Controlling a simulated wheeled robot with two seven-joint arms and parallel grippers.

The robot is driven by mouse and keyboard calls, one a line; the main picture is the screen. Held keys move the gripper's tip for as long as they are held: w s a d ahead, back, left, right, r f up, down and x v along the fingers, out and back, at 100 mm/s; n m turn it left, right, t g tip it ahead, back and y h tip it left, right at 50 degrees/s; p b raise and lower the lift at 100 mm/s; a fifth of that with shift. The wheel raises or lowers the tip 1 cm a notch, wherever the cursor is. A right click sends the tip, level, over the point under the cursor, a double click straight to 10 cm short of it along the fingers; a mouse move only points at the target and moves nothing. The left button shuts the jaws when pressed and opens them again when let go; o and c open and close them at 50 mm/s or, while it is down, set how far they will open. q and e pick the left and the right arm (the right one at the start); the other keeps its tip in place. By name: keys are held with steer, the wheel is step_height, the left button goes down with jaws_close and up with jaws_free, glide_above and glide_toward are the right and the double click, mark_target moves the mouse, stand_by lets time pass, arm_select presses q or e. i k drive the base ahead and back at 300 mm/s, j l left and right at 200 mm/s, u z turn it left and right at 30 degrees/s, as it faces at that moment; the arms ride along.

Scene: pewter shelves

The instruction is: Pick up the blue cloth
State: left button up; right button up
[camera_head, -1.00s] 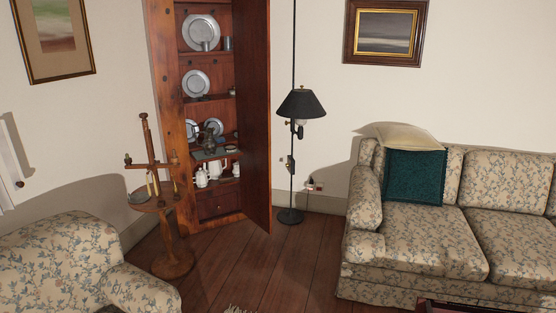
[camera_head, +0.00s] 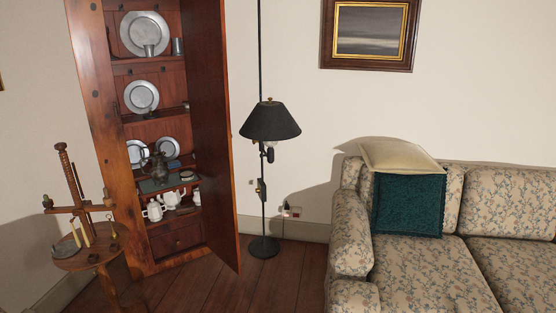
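A small dark-blue patch (camera_head: 174,164), which may be the blue cloth, shows on a middle shelf of the open wooden cabinet (camera_head: 107,150). It lies just below a pewter plate (camera_head: 168,148) and to the right of a dark pewter pot (camera_head: 157,166). It is too small to tell its shape or folds. A teal cushion (camera_head: 408,204) leans on the sofa, with a cream cushion (camera_head: 398,156) above and behind it. Neither of my grippers is in view.
The cabinet door (camera_head: 212,130) stands open on the right side. A black floor lamp (camera_head: 270,122) stands beside it. A round wooden stand (camera_head: 88,252) is at the front left of the cabinet. The flowered sofa (camera_head: 420,270) fills the right. Wooden floor (camera_head: 285,280) is clear between.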

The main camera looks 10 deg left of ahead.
mark_target(176, 163)
steer(key=i+l+u, duration=0.1)
steer(key=i+u, duration=0.15)
steer(key=i, duration=0.25)
steer(key=i+l+u, duration=0.2)
steer(key=i, duration=0.25)
steer(key=i+l+u, duration=0.25)
steer(key=i, duration=0.2)
steer(key=i+l+u, duration=0.65)
steer(key=i+j+z, duration=0.1)
steer(key=i+j, duration=0.45)
steer(key=j, duration=0.2)
steer(key=i+j+z, duration=0.15)
steer(key=j, duration=0.25)
steer(key=i+j, duration=0.35)
steer(key=i+j+z, duration=0.15)
steer(key=j, duration=0.3)
steer(key=i, duration=0.1)
